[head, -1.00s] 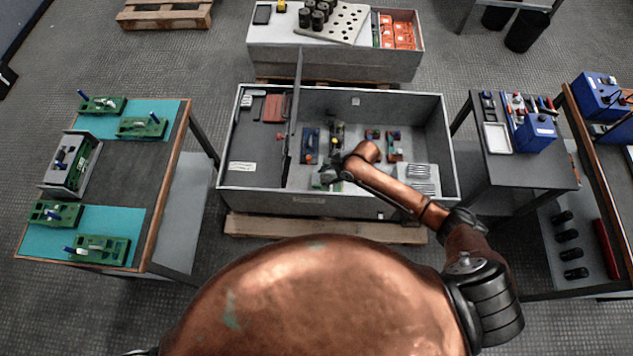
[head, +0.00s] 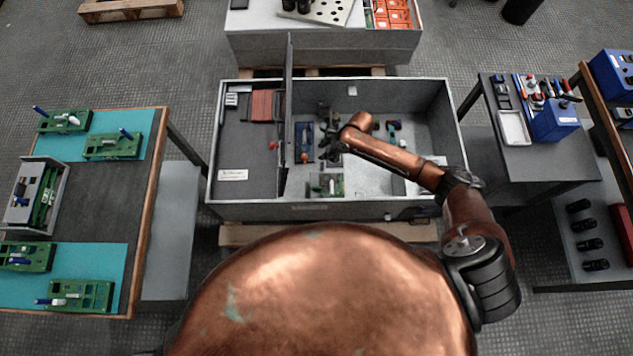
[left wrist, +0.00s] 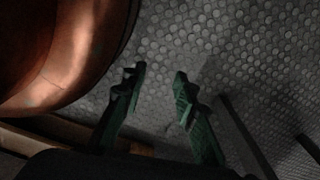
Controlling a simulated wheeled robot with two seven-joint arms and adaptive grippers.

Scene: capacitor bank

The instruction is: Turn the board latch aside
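An open grey cabinet (head: 340,210) lies in front of me in the head view. Inside it, near the front wall, is a small green board (head: 326,184) with a pale part on it. I cannot make out for certain which part is the board latch. My right gripper (head: 329,148) is over the cabinet's middle bay, behind the green board in the picture and apart from it. Its dark fingers are too small to tell open from shut. My left gripper (left wrist: 158,75) shows in the left wrist view, open and empty above the textured floor.
An upright dark panel (head: 288,120) divides the cabinet, close left of my right gripper. A blue module (head: 304,143) stands between them. A left table (head: 90,190) holds several green boards with blue handles. A right table (head: 520,150) holds tools and a blue box.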

